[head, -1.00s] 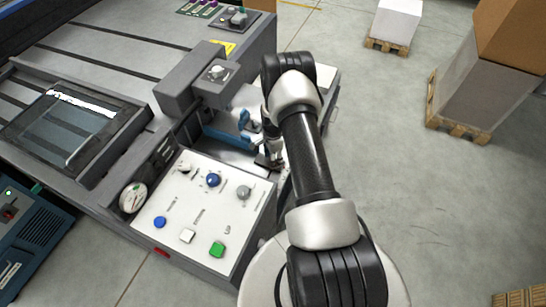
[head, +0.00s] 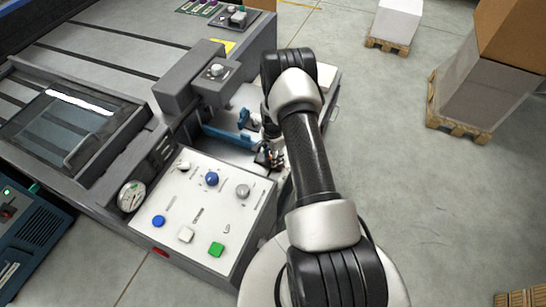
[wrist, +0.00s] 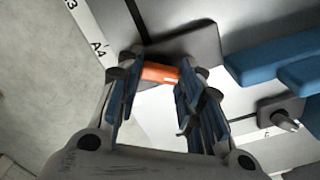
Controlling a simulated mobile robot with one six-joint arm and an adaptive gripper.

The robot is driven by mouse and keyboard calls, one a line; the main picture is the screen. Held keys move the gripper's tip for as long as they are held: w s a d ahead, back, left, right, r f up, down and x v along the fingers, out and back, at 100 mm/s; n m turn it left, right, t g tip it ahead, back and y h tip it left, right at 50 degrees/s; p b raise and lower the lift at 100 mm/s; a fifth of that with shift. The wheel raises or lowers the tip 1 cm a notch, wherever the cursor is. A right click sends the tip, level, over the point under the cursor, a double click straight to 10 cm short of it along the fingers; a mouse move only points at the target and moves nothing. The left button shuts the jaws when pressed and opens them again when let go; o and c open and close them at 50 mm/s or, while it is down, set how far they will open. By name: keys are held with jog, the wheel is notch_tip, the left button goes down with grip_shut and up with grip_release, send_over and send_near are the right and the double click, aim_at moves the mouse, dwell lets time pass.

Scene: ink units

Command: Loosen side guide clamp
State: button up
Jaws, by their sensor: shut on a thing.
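The side guide clamp shows in the wrist view as a short orange bar (wrist: 158,73) beside a dark grey block (wrist: 185,45). My gripper (wrist: 160,80) has a finger on each side of the orange bar and is shut on it. Blue side guide parts (wrist: 275,62) lie to the right of the fingers. In the head view a blue side guide (head: 230,136) sits on the machine's feed tray, and my gripper (head: 268,156) is at its right end, partly hidden by my arm.
A white scale strip (wrist: 92,38) marked A4 runs along the tray edge. A grey knob (wrist: 285,120) stands near the blue parts. The control panel (head: 200,215) with several buttons lies close in front. Pallets with boxes (head: 470,95) stand to the right on open floor.

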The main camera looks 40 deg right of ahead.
jog(key=n+b, duration=0.1)
jog(key=n, duration=0.3)
jog(key=shift+n+b, duration=0.3)
jog(key=shift+b, duration=0.1)
jog(key=n+b, duration=0.1)
jog(key=n, duration=0.2)
jog(key=shift+n, duration=0.3)
jog(key=n+b, duration=0.1)
jog(key=n, duration=0.2)
jog(key=shift+n, duration=0.3)
jog(key=shift+n+b, duration=0.35)
jog(key=shift+n, duration=1.85)
jog(key=o, duration=1.1)
jog(key=shift+r, duration=0.1)
notch_tip(320, 180, up, 12)
jog(key=shift+f, duration=0.1)
